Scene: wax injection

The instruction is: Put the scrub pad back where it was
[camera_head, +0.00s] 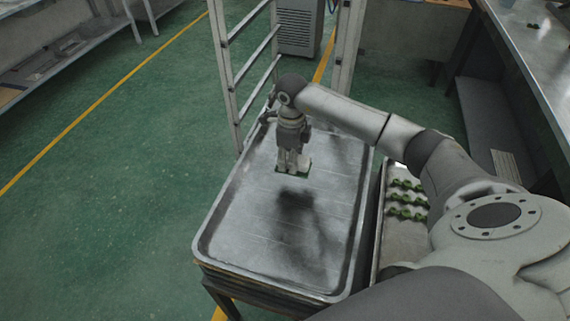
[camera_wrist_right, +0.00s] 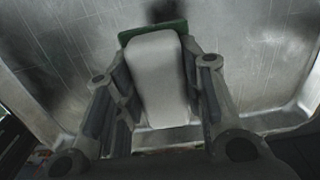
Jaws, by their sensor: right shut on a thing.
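The scrub pad shows in the head view as a green edge (camera_head: 293,173) below my right gripper (camera_head: 292,165). In the right wrist view it has a pale grey body (camera_wrist_right: 158,80) and a green face (camera_wrist_right: 152,31) at its far end. My right gripper (camera_wrist_right: 160,110) is shut on the pale body, one finger on each side. The pad is over the large metal tray (camera_head: 240,240); I cannot tell whether it touches the tray surface. Dark smudges show on the tray around and below the pad. My left gripper is not in view.
A second, narrower tray (camera_head: 398,238) with several green pieces (camera_head: 405,200) stands right of the large tray. A metal rack frame (camera_head: 228,75) rises behind it. A workbench (camera_head: 535,60) is at the right. Green floor at the left is clear.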

